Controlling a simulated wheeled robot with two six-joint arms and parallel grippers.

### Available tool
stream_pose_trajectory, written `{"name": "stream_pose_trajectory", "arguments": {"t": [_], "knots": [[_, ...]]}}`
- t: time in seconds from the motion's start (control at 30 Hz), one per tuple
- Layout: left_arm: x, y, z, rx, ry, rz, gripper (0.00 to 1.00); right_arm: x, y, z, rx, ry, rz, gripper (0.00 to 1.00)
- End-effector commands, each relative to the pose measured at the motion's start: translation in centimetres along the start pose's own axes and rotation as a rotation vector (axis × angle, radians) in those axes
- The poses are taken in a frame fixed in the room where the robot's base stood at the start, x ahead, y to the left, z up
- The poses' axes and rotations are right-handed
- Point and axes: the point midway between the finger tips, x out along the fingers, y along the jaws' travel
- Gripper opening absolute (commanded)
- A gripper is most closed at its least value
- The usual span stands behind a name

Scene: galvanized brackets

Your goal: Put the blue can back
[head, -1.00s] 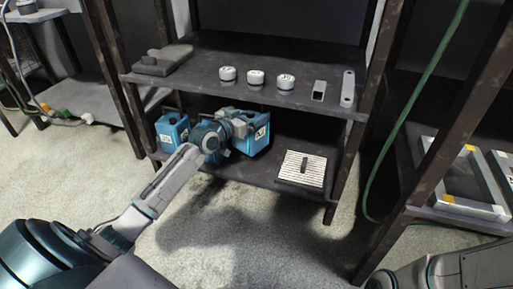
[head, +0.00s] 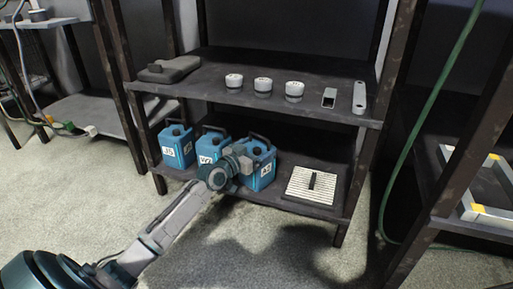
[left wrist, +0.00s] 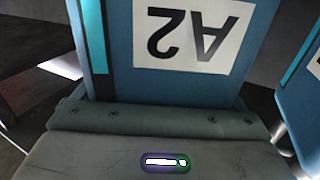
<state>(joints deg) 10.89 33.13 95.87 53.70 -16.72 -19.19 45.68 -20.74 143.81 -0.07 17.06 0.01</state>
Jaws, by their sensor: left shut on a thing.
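Three blue cans are on or over the lower shelf (head: 325,212) of the middle rack. The left can (head: 177,147) and the middle can (head: 210,146) stand upright side by side. The right can (head: 262,165), labelled A2, is upright beside them near the front edge. My left gripper (head: 240,160) is shut on this A2 can from the front left. I cannot tell whether its base touches the shelf. In the left wrist view the A2 can (left wrist: 165,80) fills the middle with its label upside down, and another blue can (left wrist: 300,100) shows at the right edge. My right gripper is out of view.
A striped square pad with a black bar (head: 312,186) lies right of the cans. The upper shelf (head: 205,85) above holds a grey case (head: 168,69), several white round parts and metal pieces. A green hose (head: 425,110) hangs at the right.

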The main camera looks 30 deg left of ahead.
Motion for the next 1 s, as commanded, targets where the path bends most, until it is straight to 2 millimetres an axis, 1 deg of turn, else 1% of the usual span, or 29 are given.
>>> {"name": "stream_pose_trajectory", "arguments": {"t": [0.07, 0.23, 0.27, 0.3, 0.53, 0.67, 0.77, 1.0], "knots": [[0.0, 0.0, -0.3, 0.001, 0.005, 0.0, 0.2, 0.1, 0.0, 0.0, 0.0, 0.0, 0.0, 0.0], [0.0, 0.0, -0.3, 0.001, 0.005, 0.0, 0.2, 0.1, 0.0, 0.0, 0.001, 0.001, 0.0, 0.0], [0.0, 0.0, 0.1, -0.001, -0.002, 0.0, 0.95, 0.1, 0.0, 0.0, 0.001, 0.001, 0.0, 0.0], [0.0, 0.0, 0.0, -0.001, -0.002, 0.0, 1.0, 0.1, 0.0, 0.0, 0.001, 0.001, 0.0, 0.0], [0.0, 0.0, -0.1, 0.0, -0.002, 0.0, 1.0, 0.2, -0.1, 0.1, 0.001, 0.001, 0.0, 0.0], [-0.7, 0.0, -0.1, 0.001, -0.004, 0.0, 1.0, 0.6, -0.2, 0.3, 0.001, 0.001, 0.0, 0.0], [-1.9, -0.1, -0.3, 0.003, -0.005, 0.0, 1.0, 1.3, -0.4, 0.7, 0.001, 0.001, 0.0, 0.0], [-6.0, 0.0, -0.4, 0.003, -0.007, 0.001, 1.0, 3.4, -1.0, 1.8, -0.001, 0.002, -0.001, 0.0]]}}
